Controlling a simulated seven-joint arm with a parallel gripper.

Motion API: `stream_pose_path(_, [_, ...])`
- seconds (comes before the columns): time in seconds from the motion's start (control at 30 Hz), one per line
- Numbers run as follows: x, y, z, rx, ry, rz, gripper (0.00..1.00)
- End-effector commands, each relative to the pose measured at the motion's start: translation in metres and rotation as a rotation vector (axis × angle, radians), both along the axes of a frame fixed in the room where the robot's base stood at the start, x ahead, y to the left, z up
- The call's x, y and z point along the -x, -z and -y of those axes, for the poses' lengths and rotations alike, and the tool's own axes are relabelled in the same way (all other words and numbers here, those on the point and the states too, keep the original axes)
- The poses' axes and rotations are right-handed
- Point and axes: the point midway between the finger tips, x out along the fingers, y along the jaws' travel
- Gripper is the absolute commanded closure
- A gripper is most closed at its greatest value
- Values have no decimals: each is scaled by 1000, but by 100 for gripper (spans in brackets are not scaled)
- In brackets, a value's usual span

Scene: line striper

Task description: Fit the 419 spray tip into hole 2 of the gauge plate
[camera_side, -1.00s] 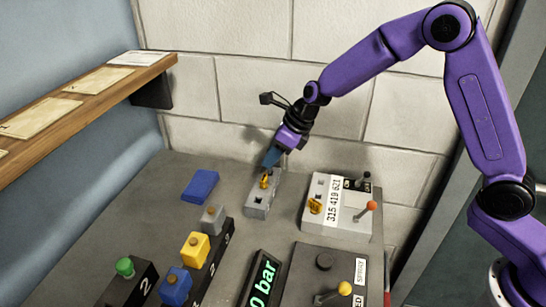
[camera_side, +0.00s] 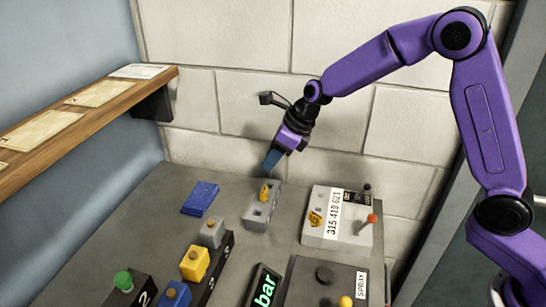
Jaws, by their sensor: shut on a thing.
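My gripper (camera_side: 272,161) points down above the grey gauge plate (camera_side: 255,222), near its back end. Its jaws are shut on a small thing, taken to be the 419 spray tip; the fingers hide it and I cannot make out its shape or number. The gauge plate lies on the bench with a dark square hole showing toward its front. A yellow tip (camera_side: 264,192) stands upright in the plate behind that hole, just below my fingertips, with a small gap between. Which hole is number 2 cannot be read.
A blue pad (camera_side: 200,198) lies to the left. A dark rack (camera_side: 222,252) holds coloured blocks. A wooden shelf (camera_side: 100,103) overhangs the left.

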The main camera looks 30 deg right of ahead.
Motion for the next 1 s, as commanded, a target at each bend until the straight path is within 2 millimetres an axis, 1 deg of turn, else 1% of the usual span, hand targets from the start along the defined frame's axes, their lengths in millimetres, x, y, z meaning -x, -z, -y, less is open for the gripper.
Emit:
stream_pose_path(0.17, [3, -1, 2, 3, -11, -1, 92])
stream_pose_path(0.27, [12, -6, 10, 11, -48, -8, 92])
stream_pose_path(0.37, [30, -13, 22, 22, -122, -15, 92])
stream_pose_path(0.5, [63, -23, 40, 29, -256, -22, 92])
stream_pose_path(0.6, [85, -30, 50, 24, -349, -20, 92])
stream_pose_path(0.7, [104, -35, 56, 15, -426, -14, 92])
stream_pose_path(0.83, [120, -38, 61, 5, -494, -5, 92])
stream_pose_path(1.0, [127, -37, 63, -2, -525, 0, 92])
